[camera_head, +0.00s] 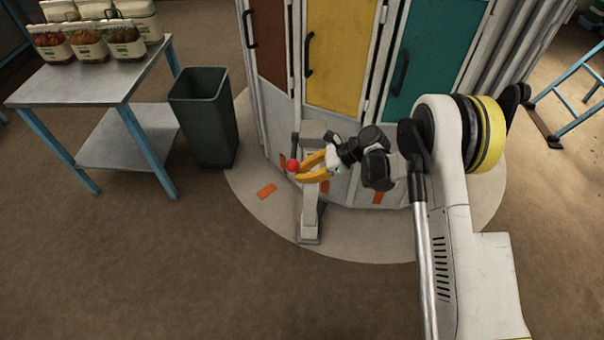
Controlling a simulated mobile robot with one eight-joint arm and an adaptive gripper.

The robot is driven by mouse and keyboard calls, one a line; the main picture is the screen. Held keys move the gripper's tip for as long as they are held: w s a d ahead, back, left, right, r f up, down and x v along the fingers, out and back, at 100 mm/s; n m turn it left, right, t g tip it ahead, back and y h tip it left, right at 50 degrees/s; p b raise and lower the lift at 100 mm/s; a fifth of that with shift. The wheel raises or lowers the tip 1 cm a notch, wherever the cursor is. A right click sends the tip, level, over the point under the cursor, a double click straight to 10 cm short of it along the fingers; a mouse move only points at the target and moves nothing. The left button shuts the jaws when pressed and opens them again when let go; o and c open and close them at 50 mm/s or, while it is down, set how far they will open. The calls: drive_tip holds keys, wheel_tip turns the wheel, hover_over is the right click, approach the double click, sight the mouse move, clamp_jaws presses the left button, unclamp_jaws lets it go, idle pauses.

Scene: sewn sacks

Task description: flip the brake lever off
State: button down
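The brake lever shows as a red ball knob (292,165) with a short dark bar just above it. It is at the upper part of a pale grey post (310,215) that stands on the round floor plate. My gripper (298,171) comes in from the right, with two yellow-orange fingers spread apart. The fingertips are right beside the red knob. I cannot tell whether they touch it. The fingers and wrist hide part of the post's top and of the lever's shaft.
Behind the post stands a tall cabinet with brown, yellow (335,50) and teal (425,60) doors. A dark green bin (205,120) and a metal table (85,85) with several filled sacks are to the left. A blue frame (575,95) stands right. Floor in front is clear.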

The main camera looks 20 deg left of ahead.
sight(292, 165)
wheel_tip(292, 165, up, 6)
drive_tip(key=shift+r+p, duration=0.15)
drive_tip(key=shift+p, duration=0.65)
drive_tip(key=shift+w+a+r+p, duration=0.1)
drive_tip(key=shift+w+r+p, duration=0.15)
drive_tip(key=shift+r, duration=0.35)
drive_tip(key=shift+w+a+r+p, duration=0.1)
drive_tip(key=shift+w+r, duration=0.15)
drive_tip(key=shift+r, duration=0.3)
drive_tip(key=shift+r, duration=0.1)
